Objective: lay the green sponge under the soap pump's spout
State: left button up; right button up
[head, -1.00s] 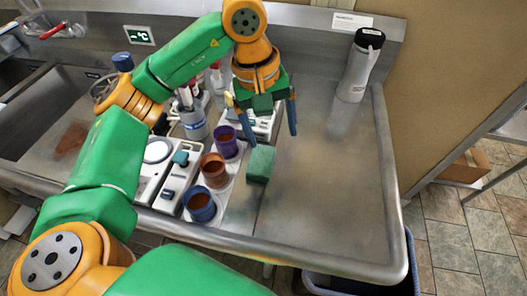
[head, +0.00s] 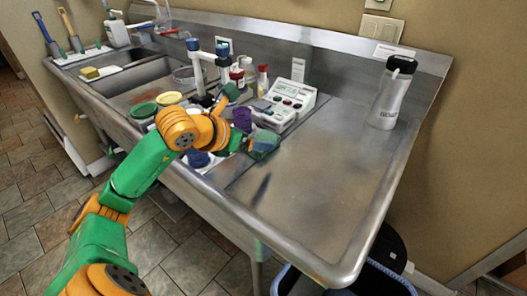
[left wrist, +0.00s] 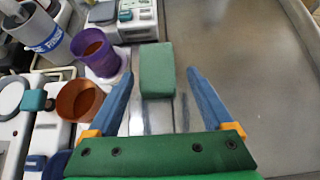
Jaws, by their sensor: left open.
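The green sponge (head: 267,139) lies on the steel counter beside the cups, near the middle of the head view. In the left wrist view the sponge (left wrist: 156,70) is a plain green block ahead of the fingers. My left gripper (head: 252,146) is open and close to the sponge, partly hidden by its own wrist. In the left wrist view its two blue fingers (left wrist: 159,76) point toward the sponge, one at each side of its near end; no grip shows. A white soap pump (head: 117,34) stands at the far left back, behind the sinks. My right gripper is out of view.
A purple cup (left wrist: 95,50) and a brown cup (left wrist: 78,100) stand left of the sponge. A white device (head: 290,95) is behind it. A yellow sponge (head: 90,72) lies near the far-left sink.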

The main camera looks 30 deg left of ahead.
aim_at(263, 140)
pick_arm(q)
jog(key=x, duration=0.1)
jog(key=p+x, duration=0.1)
jog(key=x, duration=0.3)
jog(key=shift+w+a+p, duration=0.15)
jog(key=shift+a+p, duration=0.25)
jog(key=shift+w+d+f, duration=0.15)
jog(key=shift+w+f, duration=0.05)
jog(key=shift+w, duration=0.05)
jog(key=c, duration=1.2)
